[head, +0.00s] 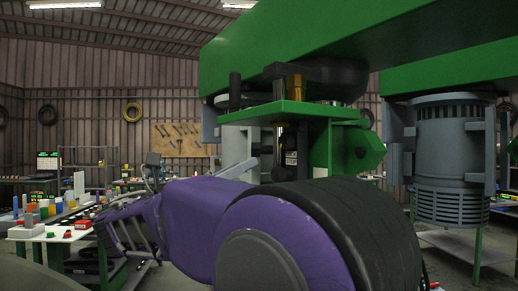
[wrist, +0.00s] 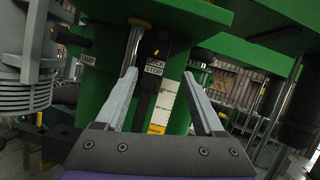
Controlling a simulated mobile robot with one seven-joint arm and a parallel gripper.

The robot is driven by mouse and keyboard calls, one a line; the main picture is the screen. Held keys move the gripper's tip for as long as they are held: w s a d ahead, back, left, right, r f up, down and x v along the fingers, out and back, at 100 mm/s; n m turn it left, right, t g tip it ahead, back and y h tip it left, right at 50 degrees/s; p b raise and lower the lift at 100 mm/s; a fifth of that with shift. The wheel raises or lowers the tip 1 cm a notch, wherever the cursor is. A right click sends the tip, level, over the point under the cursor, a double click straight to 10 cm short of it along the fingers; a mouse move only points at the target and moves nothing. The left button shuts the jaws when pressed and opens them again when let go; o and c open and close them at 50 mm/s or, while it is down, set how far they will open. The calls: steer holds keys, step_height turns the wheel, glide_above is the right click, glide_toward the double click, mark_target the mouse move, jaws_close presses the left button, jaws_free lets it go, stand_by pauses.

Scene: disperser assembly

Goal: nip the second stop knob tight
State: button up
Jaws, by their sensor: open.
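In the wrist view my gripper (wrist: 160,74) is open, its two grey fingers apart with nothing held between them. Beyond the fingertips is a dark stop block (wrist: 154,48) with a small yellow mark and a label ending in STOP. It sits beside a metal rod (wrist: 133,45) on the green machine. I cannot make out for certain which part is the second stop knob. In the head view a grey finger of my gripper (head: 240,168) shows left of the dark labelled block (head: 291,150); my purple arm hides much of the area below.
The green machine arm (head: 300,45) hangs overhead, with a grey motor housing (head: 452,160) at right. A CLAMP label (wrist: 88,60) is at left. A cluttered workbench (head: 60,232) stands at far left.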

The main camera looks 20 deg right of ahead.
mark_target(282, 145)
steer(key=x, duration=1.1)
steer(key=shift+w+d+r, duration=0.15)
steer(key=shift+d, duration=0.1)
steer(key=shift+c, duration=0.3)
jaws_close()
